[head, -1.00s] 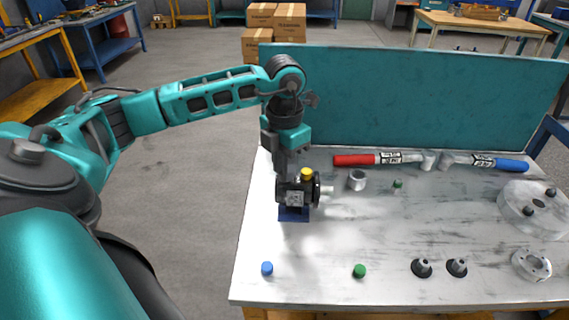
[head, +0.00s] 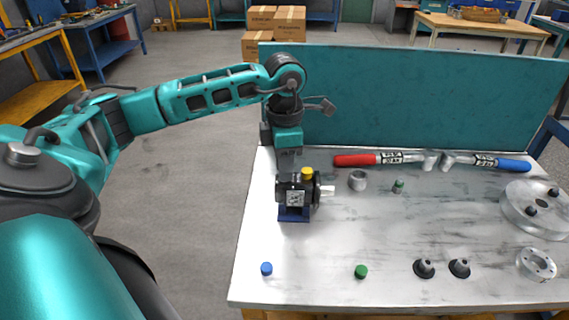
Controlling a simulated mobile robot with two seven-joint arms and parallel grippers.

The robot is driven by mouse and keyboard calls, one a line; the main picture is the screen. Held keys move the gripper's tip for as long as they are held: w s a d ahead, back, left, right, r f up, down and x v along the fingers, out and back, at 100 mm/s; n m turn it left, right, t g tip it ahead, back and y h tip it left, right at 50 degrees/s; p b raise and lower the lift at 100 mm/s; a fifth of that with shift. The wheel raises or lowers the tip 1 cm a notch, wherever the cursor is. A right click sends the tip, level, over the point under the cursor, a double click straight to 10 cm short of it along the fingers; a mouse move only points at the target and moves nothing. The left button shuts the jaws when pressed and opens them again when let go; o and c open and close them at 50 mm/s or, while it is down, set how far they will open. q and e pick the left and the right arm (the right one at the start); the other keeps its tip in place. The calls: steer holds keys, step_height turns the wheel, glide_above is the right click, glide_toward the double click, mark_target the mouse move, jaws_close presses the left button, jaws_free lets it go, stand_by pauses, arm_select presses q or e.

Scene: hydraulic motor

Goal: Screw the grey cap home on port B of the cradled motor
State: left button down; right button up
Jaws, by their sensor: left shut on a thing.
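The black motor (head: 293,196) sits upright in its blue cradle (head: 293,215) at the left of the bench, its pale shaft pointing right. A yellow cap (head: 307,173) is on its top. My left gripper (head: 287,170) points down at the top left of the motor, beside the yellow cap, and is shut. The grey cap between its fingers is hidden by the fingers and motor, so I cannot tell how it sits on the port. The port lettering is too small to read. My right gripper is out of view.
A blue cap (head: 266,268) and a green cap (head: 361,271) stand near the front edge. A grey ring (head: 357,180), a small green-topped part (head: 398,186), and red (head: 355,160) and blue (head: 512,165) handled tools lie behind. The bench middle is clear.

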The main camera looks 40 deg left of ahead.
arm_select(q)
steer(key=shift+f+m, duration=0.1)
steer(key=shift+m, duration=0.9)
steer(key=shift+m+b, duration=0.4)
steer(key=shift+m, duration=0.8)
steer(key=c, duration=1.2)
jaws_free()
steer(key=n+p, duration=0.1)
steer(key=n, duration=0.3)
steer(key=shift+n, duration=0.3)
steer(key=n+p, duration=0.1)
steer(key=n, duration=0.4)
steer(key=shift+n, duration=0.4)
